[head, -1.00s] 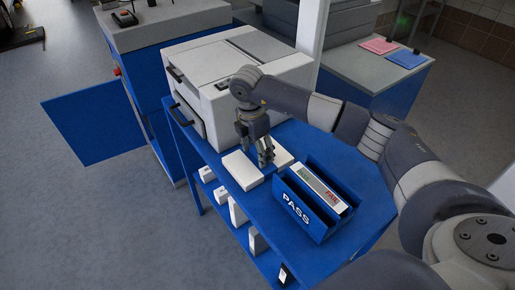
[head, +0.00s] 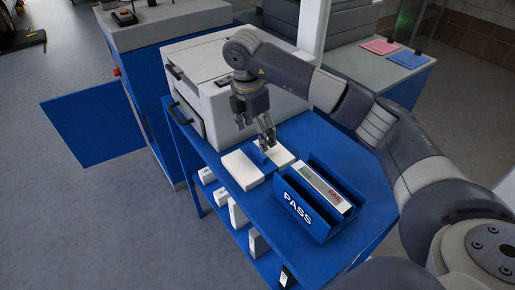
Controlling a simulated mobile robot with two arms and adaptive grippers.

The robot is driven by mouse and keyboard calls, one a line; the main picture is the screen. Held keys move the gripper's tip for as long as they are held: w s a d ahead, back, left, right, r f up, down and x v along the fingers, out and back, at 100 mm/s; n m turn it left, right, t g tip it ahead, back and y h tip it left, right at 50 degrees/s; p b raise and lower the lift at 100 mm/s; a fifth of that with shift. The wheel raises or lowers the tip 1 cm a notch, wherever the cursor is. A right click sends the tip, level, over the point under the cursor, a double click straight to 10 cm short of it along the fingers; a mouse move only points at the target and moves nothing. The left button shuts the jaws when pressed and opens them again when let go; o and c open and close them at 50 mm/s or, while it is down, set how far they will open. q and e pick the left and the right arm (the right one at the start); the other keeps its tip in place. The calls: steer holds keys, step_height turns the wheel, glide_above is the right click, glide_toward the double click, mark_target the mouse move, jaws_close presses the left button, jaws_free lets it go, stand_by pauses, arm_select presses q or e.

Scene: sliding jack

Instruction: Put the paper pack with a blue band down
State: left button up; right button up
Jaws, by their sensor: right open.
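The white paper pack (head: 241,170) lies flat on the blue table, left of the PASS tray, with a blue band (head: 258,161) across its middle. My right gripper (head: 265,139) is open just above the pack's far part, pointing down. Its fingers hide a little of the pack, and I cannot tell whether they touch it. My left gripper is not in view.
A blue tray marked PASS (head: 290,204) holds a white item with a red label (head: 325,190). A white machine (head: 215,80) stands behind the pack. Small white boxes (head: 237,211) are on the lower shelf. The table right of the tray is clear.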

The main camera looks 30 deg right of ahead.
steer(key=shift+a+r, duration=0.15)
steer(key=shift+r, duration=1.15)
steer(key=shift+a+r, duration=0.15)
steer(key=shift+r, duration=1.15)
